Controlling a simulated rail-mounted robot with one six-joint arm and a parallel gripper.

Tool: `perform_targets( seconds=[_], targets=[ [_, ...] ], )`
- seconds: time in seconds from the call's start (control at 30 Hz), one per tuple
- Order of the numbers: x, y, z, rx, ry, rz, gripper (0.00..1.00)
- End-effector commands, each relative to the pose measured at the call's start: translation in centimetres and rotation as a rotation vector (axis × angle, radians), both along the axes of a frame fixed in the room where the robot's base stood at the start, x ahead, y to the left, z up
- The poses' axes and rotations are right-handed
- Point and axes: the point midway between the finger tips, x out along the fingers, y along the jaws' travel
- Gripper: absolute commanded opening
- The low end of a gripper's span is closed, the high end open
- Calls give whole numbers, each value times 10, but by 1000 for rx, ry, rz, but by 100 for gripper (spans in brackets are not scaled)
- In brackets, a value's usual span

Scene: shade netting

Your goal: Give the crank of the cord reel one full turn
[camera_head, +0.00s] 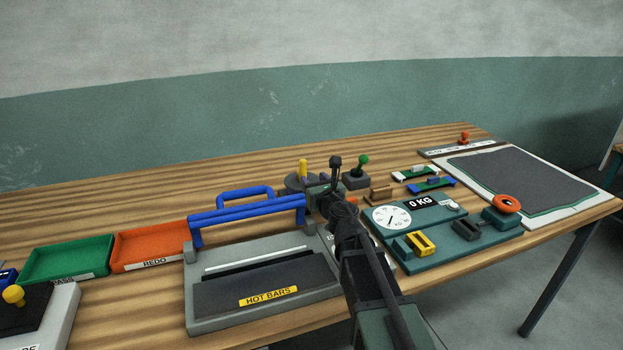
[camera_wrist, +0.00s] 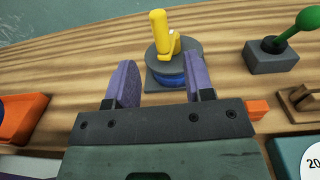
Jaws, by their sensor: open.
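The cord reel (camera_wrist: 168,75) is a dark grey drum on a square base with blue cord around it. Its yellow crank (camera_wrist: 160,35) has an upright handle on top of the drum. In the head view the yellow handle (camera_head: 303,168) stands just left of my arm, and part of the reel is hidden behind my gripper. My gripper (camera_wrist: 163,75) is open, with its two purple fingers spread apart. In the wrist view the reel and crank show beyond and between the fingers, nearer the right one. The jaws hold nothing.
A blue-handled hot-bar press (camera_head: 246,209) stands left of my arm. A green-knobbed lever (camera_head: 362,161) on a grey block stands right of the reel. A teal panel with a dial (camera_head: 392,217) lies at front right. Bare wood shows behind the reel.

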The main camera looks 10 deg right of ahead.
Motion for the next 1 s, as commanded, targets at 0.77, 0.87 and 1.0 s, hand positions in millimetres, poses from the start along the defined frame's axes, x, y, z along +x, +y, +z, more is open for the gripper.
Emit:
perform_targets(
  seconds=[0.77, 0.87, 1.0],
  targets=[
    [40, -179, 149, 1989, 144, -835, 0],
    [33, -150, 117, 2593, 300, -1136, 0],
    [14, -91, 94, -2434, -417, 1266, 0]
  ],
)
